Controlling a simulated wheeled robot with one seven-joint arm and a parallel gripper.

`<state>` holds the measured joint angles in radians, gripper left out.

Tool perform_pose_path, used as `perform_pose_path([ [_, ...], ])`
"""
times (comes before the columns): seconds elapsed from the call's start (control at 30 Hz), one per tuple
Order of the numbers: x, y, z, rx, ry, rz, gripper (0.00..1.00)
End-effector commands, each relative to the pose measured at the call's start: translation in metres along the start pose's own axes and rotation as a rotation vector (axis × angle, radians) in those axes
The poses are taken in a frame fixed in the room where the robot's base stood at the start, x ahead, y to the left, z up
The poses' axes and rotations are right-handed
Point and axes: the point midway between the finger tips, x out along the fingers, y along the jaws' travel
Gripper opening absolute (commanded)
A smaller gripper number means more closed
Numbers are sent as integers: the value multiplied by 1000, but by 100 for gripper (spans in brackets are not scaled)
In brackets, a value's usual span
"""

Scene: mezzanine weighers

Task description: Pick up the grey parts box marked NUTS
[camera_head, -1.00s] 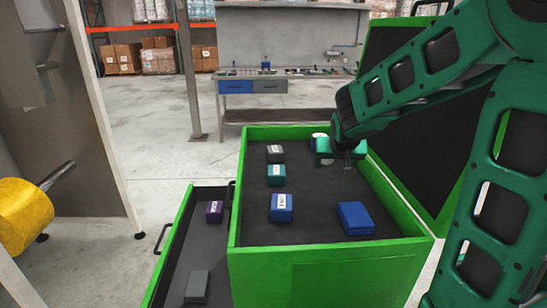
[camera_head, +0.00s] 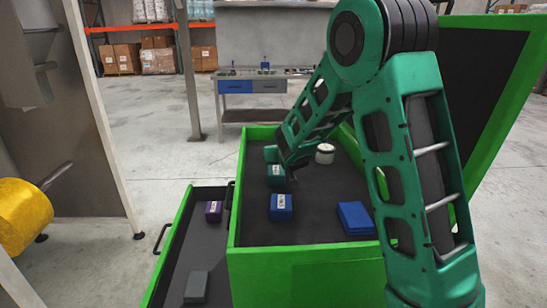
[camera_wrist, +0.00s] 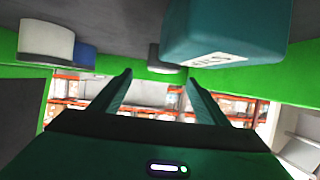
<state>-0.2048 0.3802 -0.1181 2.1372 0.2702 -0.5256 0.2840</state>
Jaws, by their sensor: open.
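The grey NUTS box does not show clearly in the head view; my arm covers the place of the rear grey labelled box seen earlier. My gripper (camera_wrist: 157,76) is open in the wrist view, with nothing between its fingers. In the head view its fingertips are hidden behind my arm. A teal labelled box (camera_head: 277,176) stands in the green crate (camera_head: 236,205). A teal box (camera_wrist: 225,28) with an unreadable label also looms close in the wrist view. A small grey object (camera_wrist: 155,58) shows beyond the fingertips; I cannot tell if it is the NUTS box.
A blue labelled box (camera_head: 281,208), a plain blue box (camera_head: 355,218) and a white cylinder (camera_head: 325,154) are also in the crate. A purple box (camera_head: 214,211) and a dark grey box (camera_head: 196,287) lie in the drawer at left. The raised lid (camera_head: 500,100) stands right.

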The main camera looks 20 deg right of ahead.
Motion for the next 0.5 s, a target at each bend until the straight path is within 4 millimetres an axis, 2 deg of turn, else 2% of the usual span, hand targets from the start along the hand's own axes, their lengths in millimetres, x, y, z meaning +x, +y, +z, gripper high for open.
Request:
perform_pose_path([
  [0.13,9,-1,1,0,-1,0,69],
  [0.4,45,-5,4,0,-1,0,69],
  [0.5,52,-5,3,0,0,1,69],
])
